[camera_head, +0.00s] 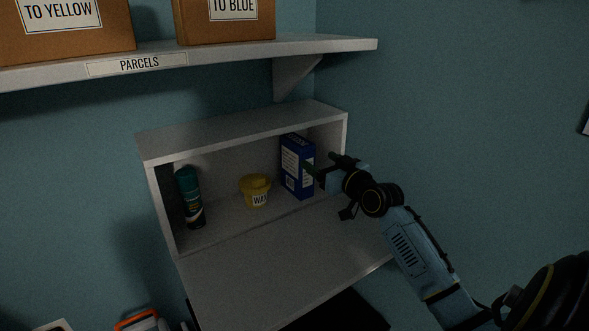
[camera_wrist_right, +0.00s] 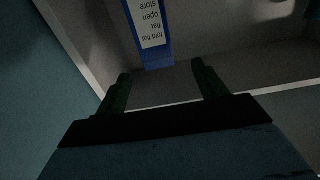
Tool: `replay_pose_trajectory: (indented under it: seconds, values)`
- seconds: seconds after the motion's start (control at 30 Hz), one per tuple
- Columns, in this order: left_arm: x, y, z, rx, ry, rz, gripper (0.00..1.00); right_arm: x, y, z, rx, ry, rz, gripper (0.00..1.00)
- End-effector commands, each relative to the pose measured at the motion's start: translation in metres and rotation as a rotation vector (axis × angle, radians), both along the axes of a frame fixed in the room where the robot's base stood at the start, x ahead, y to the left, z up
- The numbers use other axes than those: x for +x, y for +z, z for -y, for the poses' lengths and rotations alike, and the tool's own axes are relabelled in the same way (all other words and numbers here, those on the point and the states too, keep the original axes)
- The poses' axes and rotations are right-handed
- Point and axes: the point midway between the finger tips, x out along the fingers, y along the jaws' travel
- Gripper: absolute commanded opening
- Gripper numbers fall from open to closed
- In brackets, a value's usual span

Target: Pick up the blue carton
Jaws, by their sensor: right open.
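The blue carton (camera_head: 297,167) with a white printed label stands upright in the right part of an open wall cabinet. My right gripper (camera_head: 318,163) is in front of it, at the carton's right side in the head view, and partly overlaps it. In the right wrist view the carton (camera_wrist_right: 155,58) appears at top centre, beyond the open, empty fingers of the right gripper (camera_wrist_right: 160,82). I cannot tell from the head view whether a finger touches it. My left gripper is not in view.
The cabinet (camera_head: 240,120) also holds a yellow tub (camera_head: 255,188) left of the carton and a dark teal spray can (camera_head: 189,198) at far left. A flat panel (camera_head: 280,262) extends in front. Above is a shelf (camera_head: 330,45) with cardboard boxes (camera_head: 65,45).

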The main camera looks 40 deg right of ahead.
Motion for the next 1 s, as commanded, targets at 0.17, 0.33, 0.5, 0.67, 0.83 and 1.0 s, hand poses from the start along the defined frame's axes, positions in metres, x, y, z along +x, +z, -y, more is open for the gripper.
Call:
replay_pose_trajectory:
  seconds: [0.17,0.33,0.5,0.67,0.83,1.0]
  values:
    - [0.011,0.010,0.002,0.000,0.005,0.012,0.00,0.030,0.000,0.003,0.001,0.000,0.001,0.71]
    - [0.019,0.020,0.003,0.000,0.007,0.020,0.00,0.049,-0.001,0.005,0.000,0.001,-0.001,0.71]
    - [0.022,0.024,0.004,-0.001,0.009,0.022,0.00,0.056,-0.001,0.006,-0.001,0.001,-0.002,0.71]
    - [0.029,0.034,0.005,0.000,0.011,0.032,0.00,0.069,-0.002,0.009,0.000,0.001,-0.001,0.71]
    - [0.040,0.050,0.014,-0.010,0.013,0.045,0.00,0.090,-0.003,0.014,0.002,0.001,-0.001,0.71]
    - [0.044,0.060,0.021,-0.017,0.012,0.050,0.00,0.104,-0.003,0.015,0.000,0.001,-0.002,0.71]
